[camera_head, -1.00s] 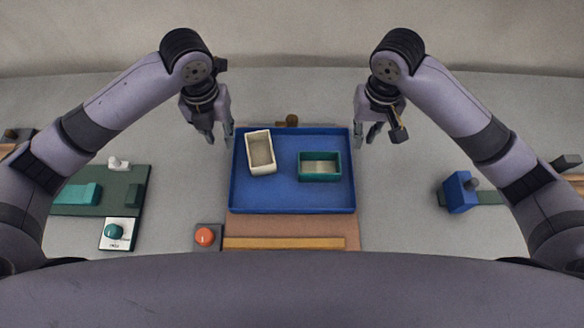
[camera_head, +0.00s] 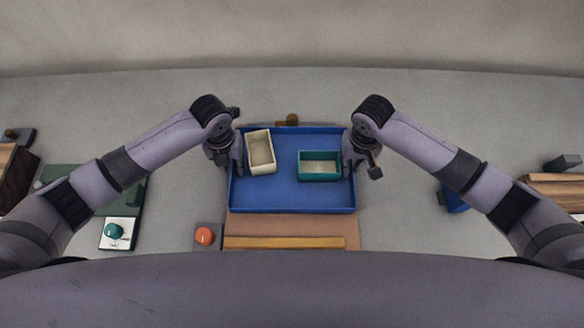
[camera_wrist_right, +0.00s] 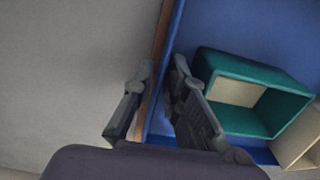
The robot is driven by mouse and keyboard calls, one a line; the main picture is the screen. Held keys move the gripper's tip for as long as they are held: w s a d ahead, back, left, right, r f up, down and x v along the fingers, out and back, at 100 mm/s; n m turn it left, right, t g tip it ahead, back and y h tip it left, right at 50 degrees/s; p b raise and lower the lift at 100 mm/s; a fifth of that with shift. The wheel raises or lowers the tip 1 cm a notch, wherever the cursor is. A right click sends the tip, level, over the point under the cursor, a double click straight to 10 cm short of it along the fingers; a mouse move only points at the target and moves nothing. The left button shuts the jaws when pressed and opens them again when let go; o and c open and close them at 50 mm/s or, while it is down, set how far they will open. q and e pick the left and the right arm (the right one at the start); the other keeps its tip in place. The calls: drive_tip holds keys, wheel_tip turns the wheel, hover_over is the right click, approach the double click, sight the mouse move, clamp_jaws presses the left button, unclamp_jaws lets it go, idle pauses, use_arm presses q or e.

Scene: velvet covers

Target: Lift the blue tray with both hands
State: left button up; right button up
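The blue tray (camera_head: 285,207) lies flat at the middle of the table, with a cream box (camera_head: 261,152) and a teal box (camera_head: 320,166) in it. My left gripper (camera_head: 230,164) is at the tray's left rim, its fingers apart. My right gripper (camera_head: 354,162) is at the right rim. In the right wrist view, the right gripper (camera_wrist_right: 160,98) is open, with one finger outside the tray (camera_wrist_right: 209,28) and one on its inner side. The fingertips' exact height at the left rim is hard to tell.
The tray rests over a brown board (camera_head: 290,228) with a yellow strip (camera_head: 284,243). An orange knob (camera_head: 205,236) stands at front left, and a teal knob (camera_head: 113,231) further left. A blue block (camera_head: 453,200) is partly hidden by my right arm. The table behind the tray is mostly clear.

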use_arm(q)
clamp_jaws()
idle(0.3)
idle(0.5)
